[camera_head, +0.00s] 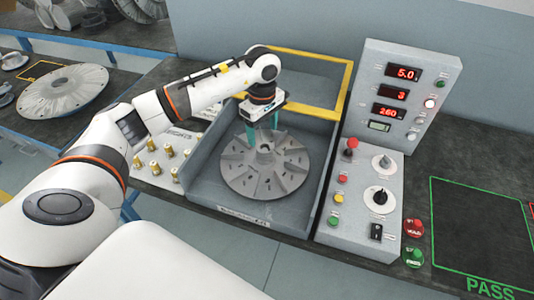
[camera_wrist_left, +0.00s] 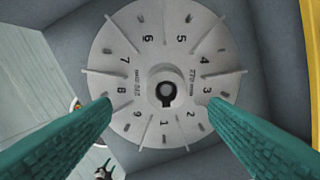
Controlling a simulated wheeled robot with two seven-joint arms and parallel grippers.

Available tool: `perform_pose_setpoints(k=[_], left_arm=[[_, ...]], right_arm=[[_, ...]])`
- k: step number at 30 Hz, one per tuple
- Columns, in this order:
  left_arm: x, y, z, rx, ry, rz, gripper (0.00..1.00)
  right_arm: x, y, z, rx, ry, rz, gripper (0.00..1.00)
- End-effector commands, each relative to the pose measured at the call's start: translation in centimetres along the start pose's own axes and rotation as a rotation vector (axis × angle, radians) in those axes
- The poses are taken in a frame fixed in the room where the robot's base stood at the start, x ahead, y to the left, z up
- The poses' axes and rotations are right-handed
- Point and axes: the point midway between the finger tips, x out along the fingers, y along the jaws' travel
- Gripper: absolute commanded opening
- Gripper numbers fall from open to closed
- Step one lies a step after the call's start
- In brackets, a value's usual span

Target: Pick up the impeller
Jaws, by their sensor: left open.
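The impeller (camera_head: 265,172) is a grey disc with radial vanes and a raised central hub, lying in the blue-grey bin on the bench. In the left wrist view the impeller (camera_wrist_left: 150,55) shows numbered sectors and a hub with a dark bore near the picture's middle. My left gripper (camera_head: 263,140) hangs from above over the hub, fingers pointing down. In the left wrist view its green fingers (camera_wrist_left: 160,105) are apart, one on each side of the hub, with nothing between them gripped. Whether the fingertips touch the impeller I cannot tell. My right gripper is not in view.
The bin (camera_head: 325,165) has walls around the impeller and a yellow frame (camera_head: 345,92) behind it. Brass fittings (camera_head: 155,168) stand to the left. A control box (camera_head: 365,200) with displays stands at the right, beside a green PASS area (camera_head: 485,230). Another finned disc (camera_head: 62,90) lies on the left bench.

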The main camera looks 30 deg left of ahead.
Motion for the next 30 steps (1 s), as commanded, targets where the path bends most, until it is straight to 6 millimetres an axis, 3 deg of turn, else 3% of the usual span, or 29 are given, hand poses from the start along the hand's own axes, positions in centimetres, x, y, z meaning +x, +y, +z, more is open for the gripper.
perform_pose_setpoints(k=[3,6,11,16,21,28,30], left_arm=[[1.8,0.1,-0.1,0.0,0.002,0.003,0.69],[2.8,0.0,-0.1,-0.001,0.003,0.001,0.69],[3.8,-0.2,-0.1,0.0,0.004,0.0,0.69],[6.3,-0.5,-0.1,-0.001,0.005,0.002,0.69],[8.2,-0.6,0.0,0.0,0.003,-0.001,0.69],[8.5,-0.6,0.0,0.0,0.003,-0.003,0.69],[8.5,-0.6,0.0,0.0,0.003,-0.003,0.61]], right_arm=[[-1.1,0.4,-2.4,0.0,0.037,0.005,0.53],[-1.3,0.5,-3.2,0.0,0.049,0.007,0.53],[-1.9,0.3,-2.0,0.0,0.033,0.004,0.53],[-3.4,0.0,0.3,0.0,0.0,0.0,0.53],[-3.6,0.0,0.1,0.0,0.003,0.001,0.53],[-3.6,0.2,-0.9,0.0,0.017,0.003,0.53],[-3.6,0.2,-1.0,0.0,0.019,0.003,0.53]])
